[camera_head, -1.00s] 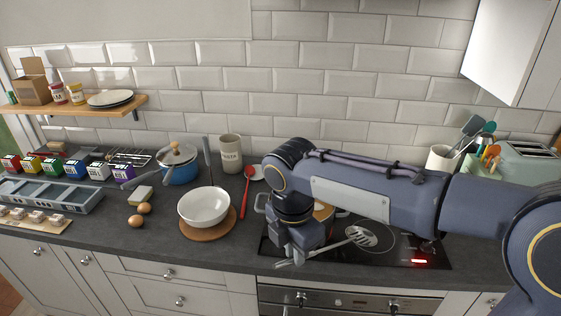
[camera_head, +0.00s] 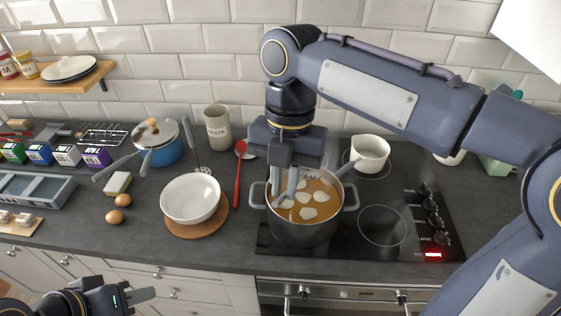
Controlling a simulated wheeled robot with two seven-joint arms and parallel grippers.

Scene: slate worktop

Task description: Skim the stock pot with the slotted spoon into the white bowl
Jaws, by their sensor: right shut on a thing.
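The stock pot (camera_head: 301,233) stands on the hob, full of brown stock (camera_head: 322,204) with several pale foam patches (camera_head: 308,213) on top. The white bowl (camera_head: 190,199) stands upright on a round wooden board (camera_head: 223,213) left of the pot and looks empty. My left gripper (camera_head: 146,295) is low at the bottom left, away from these things; its jaw opening is unclear.
A white saucepan (camera_head: 370,153) stands behind the pot, its handle towards it. A red spoon (camera_head: 238,175) lies between bowl and pot. A blue lidded pan (camera_head: 163,153), a sponge (camera_head: 117,183) and two eggs (camera_head: 118,208) are left. The hob's front right ring (camera_head: 382,226) is bare.

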